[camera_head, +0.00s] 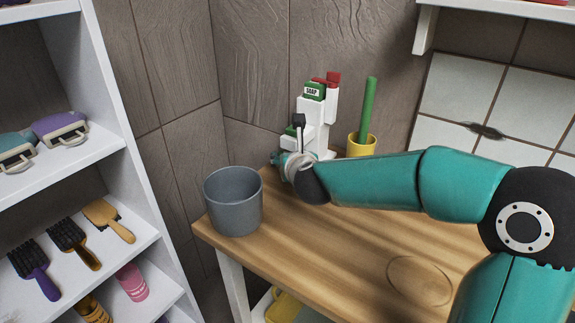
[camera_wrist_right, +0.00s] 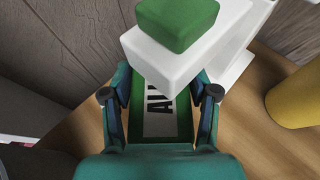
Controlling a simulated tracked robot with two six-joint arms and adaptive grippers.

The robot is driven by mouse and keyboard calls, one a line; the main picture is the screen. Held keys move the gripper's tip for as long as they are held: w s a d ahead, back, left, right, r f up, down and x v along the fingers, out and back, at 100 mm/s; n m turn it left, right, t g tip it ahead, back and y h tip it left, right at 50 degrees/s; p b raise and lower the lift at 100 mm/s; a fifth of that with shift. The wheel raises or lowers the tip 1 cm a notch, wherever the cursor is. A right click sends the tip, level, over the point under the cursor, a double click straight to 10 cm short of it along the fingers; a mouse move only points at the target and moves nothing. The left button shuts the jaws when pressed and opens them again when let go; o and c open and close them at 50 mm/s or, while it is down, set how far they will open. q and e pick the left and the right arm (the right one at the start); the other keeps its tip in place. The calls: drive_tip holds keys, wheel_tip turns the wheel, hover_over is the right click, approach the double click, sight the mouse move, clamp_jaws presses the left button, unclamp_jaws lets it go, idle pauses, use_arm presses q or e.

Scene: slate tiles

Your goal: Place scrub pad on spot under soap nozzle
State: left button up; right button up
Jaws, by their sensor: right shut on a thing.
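The white soap dispenser (camera_head: 305,120) with a green SOAP label stands at the back of the wooden counter. In the right wrist view its white nozzle block with a green top (camera_wrist_right: 178,58) overhangs the space between my fingers. My right gripper (camera_head: 290,165) is at the dispenser's foot; in the wrist view (camera_wrist_right: 160,105) its fingers are shut on a green piece with a white lettered label, apparently the scrub pad (camera_wrist_right: 160,118). The nozzle hides the pad's far part. I cannot tell whether the pad touches the counter. The spot is hidden. My left gripper is not in view.
A grey bucket (camera_head: 233,200) stands left of my right gripper. A yellow cup with a green stick (camera_head: 362,144) stands right of the dispenser. A white shelf (camera_head: 70,180) with brushes is at left. The counter's front right (camera_head: 340,250) is clear, with a round outline (camera_head: 419,281).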

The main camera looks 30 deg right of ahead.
drive_tip(key=shift+w+d, duration=0.25)
drive_tip(key=shift+w, duration=0.25)
wheel_tip(320, 180, down, 4)
drive_tip(key=shift+w+r+b, duration=0.1)
drive_tip(key=shift+r+b, duration=0.1)
drive_tip(key=shift+b, duration=0.6)
drive_tip(key=o, duration=1.1)
drive_tip(key=shift+o, duration=0.2)
drive_tip(key=shift+r, duration=0.1)
